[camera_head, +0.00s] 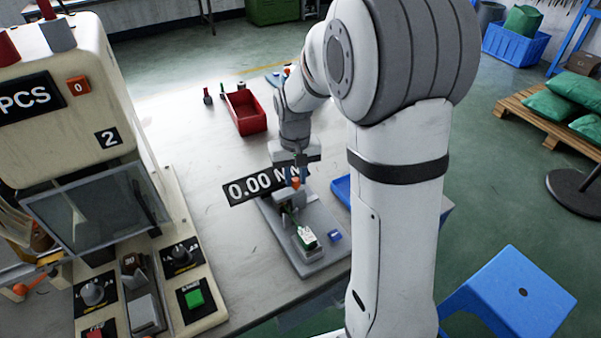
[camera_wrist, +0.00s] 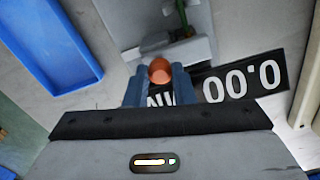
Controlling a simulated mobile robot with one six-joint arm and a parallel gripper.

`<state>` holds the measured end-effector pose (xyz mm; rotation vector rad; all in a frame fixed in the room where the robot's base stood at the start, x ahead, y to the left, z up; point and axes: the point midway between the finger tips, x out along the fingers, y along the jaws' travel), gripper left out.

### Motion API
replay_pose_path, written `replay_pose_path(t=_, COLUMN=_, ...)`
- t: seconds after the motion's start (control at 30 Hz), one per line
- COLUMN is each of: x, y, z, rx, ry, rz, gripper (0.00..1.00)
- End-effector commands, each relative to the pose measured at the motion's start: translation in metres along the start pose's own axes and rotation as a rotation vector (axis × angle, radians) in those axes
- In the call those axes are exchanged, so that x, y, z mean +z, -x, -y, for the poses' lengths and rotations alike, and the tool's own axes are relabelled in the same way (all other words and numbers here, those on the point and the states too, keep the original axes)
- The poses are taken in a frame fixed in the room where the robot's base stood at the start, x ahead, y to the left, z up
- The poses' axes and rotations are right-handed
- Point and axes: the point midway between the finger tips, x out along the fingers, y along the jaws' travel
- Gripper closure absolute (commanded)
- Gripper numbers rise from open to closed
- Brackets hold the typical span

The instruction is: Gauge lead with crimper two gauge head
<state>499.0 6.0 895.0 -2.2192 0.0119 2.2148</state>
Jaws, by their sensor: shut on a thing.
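The gauge stand (camera_head: 312,228) is a grey base plate on the table with a small upright post and a black display (camera_head: 250,188) reading 0.00. My gripper (camera_head: 295,183) is above the gauge's upright part, pointing down. Its blue fingers (camera_wrist: 160,88) are shut on an orange-brown rounded knob (camera_wrist: 159,70), which also shows in the head view (camera_head: 295,182). I cannot tell whether the knob is joined to the gauge below. A green-and-white piece (camera_head: 306,238) sits at the front of the stand. Crimper two (camera_head: 108,139) is the cream machine at the left, marked 2. No lead is clearly distinguishable.
A red bin (camera_head: 245,112) stands at the back of the table, with small coloured tools beside it. A blue tray (camera_wrist: 50,45) lies next to the gauge. A blue stool (camera_head: 512,297) stands off the table.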

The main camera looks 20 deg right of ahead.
Motion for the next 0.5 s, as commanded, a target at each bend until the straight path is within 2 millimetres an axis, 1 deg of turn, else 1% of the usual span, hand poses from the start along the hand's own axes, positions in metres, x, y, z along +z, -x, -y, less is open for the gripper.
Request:
replay_pose_path(t=0.03, x=0.001, y=0.0002, z=0.0034, rx=-0.006, ry=0.001, rz=0.003, gripper=1.0)
replay_pose_path(t=0.17, x=0.001, y=0.0002, z=0.0032, rx=-0.007, ry=-0.002, rz=0.004, gripper=1.0)
replay_pose_path(t=0.2, x=0.0009, y=0.0001, z=0.003, rx=-0.008, ry=-0.003, rz=0.004, gripper=0.76)
replay_pose_path(t=0.43, x=0.0008, y=0.0, z=-0.0002, rx=-0.006, ry=-0.009, rz=0.004, gripper=0.57)
replay_pose_path(t=0.5, x=0.0007, y=0.0, z=-0.001, rx=-0.006, ry=-0.01, rz=0.003, gripper=0.55)
